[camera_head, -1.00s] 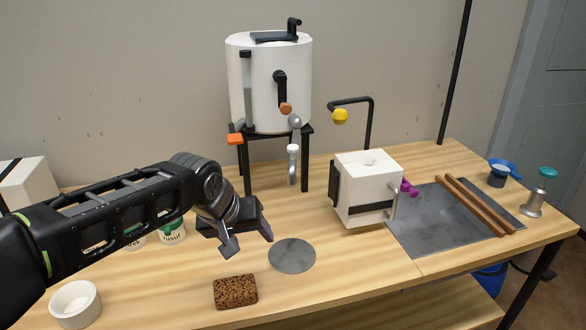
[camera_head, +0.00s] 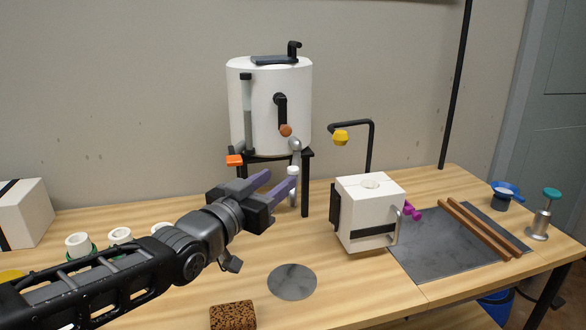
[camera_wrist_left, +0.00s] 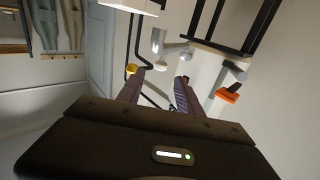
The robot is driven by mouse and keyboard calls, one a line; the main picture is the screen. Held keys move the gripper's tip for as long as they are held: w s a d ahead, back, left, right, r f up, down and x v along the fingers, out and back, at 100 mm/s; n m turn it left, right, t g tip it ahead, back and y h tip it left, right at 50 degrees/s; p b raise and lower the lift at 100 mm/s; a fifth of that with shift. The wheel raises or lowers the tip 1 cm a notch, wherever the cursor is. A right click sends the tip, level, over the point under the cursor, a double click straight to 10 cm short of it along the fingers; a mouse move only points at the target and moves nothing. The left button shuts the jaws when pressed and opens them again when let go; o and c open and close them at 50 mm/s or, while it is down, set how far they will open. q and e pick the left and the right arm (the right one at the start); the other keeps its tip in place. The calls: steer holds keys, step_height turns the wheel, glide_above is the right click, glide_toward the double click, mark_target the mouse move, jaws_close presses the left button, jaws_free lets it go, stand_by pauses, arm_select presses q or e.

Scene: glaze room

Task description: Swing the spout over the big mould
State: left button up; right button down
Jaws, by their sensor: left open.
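The spout (camera_head: 293,171), a grey pipe with a white collar, hangs below the front of the white tank (camera_head: 258,110). It also shows in the left wrist view (camera_wrist_left: 158,40), beyond the fingertips. The big mould, a white block (camera_head: 366,205) with a round hole on top and a dark strap, stands on the table to the right of the spout. My left gripper (camera_head: 281,178) is open, with its purple fingers pointing up toward the spout. One finger overlaps the spout in the head view; I cannot tell whether they touch. My right gripper is out of view.
An orange lever (camera_head: 235,160) sits left of the spout. A bent black pole with a yellow knob (camera_head: 341,138) rises behind the mould. A grey disc (camera_head: 292,282) and a brown cork block (camera_head: 233,316) lie in front. Small white cups (camera_head: 78,242) stand at left.

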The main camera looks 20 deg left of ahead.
mark_target(290, 171)
arm_select(q)
steer(key=w, duration=0.5)
steer(key=w+d, duration=0.1)
steer(key=w, duration=0.1)
steer(key=shift+w+p, duration=0.25)
steer(key=shift+p, duration=0.15)
jaws_close()
steer(key=shift+f, duration=0.1)
stand_by(0.9)
